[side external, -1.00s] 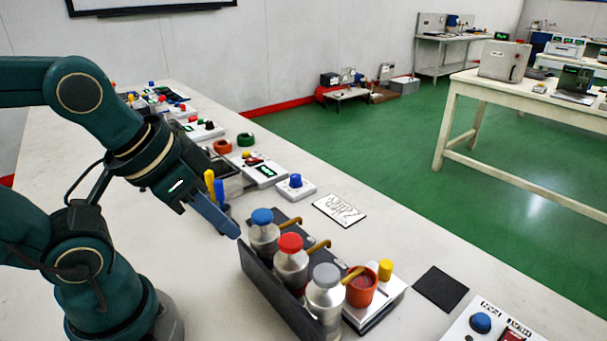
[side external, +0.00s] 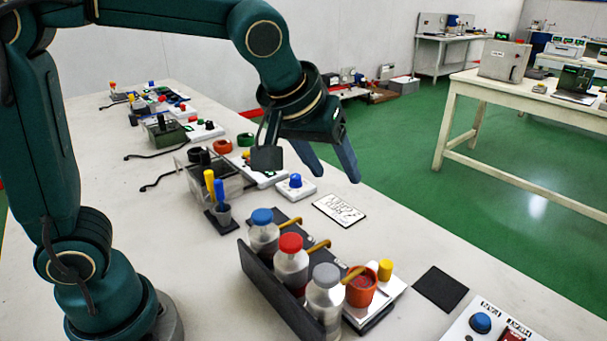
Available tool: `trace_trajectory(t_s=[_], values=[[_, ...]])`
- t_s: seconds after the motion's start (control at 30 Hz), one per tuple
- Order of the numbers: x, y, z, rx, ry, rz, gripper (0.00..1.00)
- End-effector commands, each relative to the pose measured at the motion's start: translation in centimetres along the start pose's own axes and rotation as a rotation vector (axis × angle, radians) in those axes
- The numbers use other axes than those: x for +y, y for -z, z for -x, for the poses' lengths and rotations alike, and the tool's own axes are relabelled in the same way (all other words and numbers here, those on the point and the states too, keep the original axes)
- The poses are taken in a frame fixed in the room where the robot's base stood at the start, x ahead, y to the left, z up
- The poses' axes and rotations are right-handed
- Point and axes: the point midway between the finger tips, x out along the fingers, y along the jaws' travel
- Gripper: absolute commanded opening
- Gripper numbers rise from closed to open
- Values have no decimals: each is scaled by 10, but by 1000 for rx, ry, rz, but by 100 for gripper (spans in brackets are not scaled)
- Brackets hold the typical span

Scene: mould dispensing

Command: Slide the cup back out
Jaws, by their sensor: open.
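The cup (side external: 361,291) is orange-red with dark red contents. It stands at the front right, on or against a white device with a yellow knob (side external: 385,269), under the spout of the grey-capped bottle (side external: 325,299). My gripper (side external: 336,178) is open and empty, its two blue-grey fingers pointing down and to the right. It is raised above the table, behind the cup in the picture and well apart from it. The cup's lower left side is partly hidden by the spout and bottle.
A dark rack (side external: 272,297) holds the grey-capped, red-capped (side external: 291,262) and blue-capped (side external: 263,234) bottles, with spouts sticking out to the right. A labelled white card (side external: 339,210) and a black mat (side external: 440,289) lie flat. A blue-knobbed box (side external: 295,187) stands below my gripper.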

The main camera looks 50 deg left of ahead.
Motion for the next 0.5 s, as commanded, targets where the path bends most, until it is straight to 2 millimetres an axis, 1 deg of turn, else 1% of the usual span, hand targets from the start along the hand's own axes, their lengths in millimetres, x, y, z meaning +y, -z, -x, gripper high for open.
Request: trace_trajectory(t_s=[0.03,0.1,0.23,0.3,0.4,0.5], values=[[12,0,-14,-16,5,-8,59],[28,0,-32,-30,12,-16,59],[53,-11,-66,-63,28,-53,59],[63,-21,-81,-84,37,-84,59],[71,-36,-99,-116,51,-130,59],[74,-50,-109,-147,65,-158,59]])
